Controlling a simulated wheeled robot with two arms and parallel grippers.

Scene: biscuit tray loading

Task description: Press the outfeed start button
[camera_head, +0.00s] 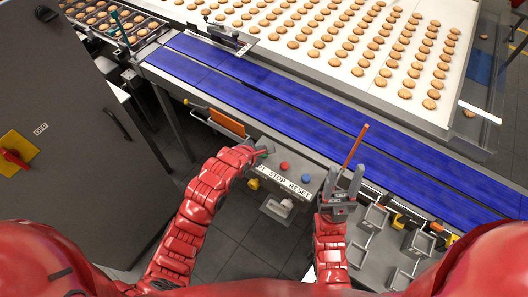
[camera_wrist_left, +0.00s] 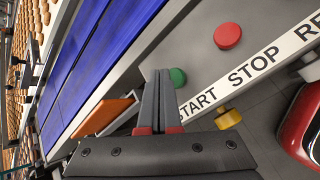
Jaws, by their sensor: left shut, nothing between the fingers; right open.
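The green start button (camera_wrist_left: 178,77) sits on the grey control panel (camera_wrist_left: 210,60) above the word START in the wrist view. My left gripper (camera_wrist_left: 162,74) is shut and empty, its tips right beside the green button and partly overlapping it; whether they touch I cannot tell. In the head view my left gripper (camera_head: 262,152) covers most of that button and part of its label. The red stop button (camera_wrist_left: 227,35) also shows in the head view (camera_head: 284,166). My right gripper (camera_head: 342,184) is open, further right along the panel.
A blue reset button (camera_head: 306,178) is right of the red one. An orange stick (camera_head: 356,143) rises by my right gripper. Blue conveyor belts (camera_head: 300,118) run behind the panel, with biscuits on a white belt (camera_head: 290,50) beyond. A dark cabinet (camera_head: 70,130) stands left.

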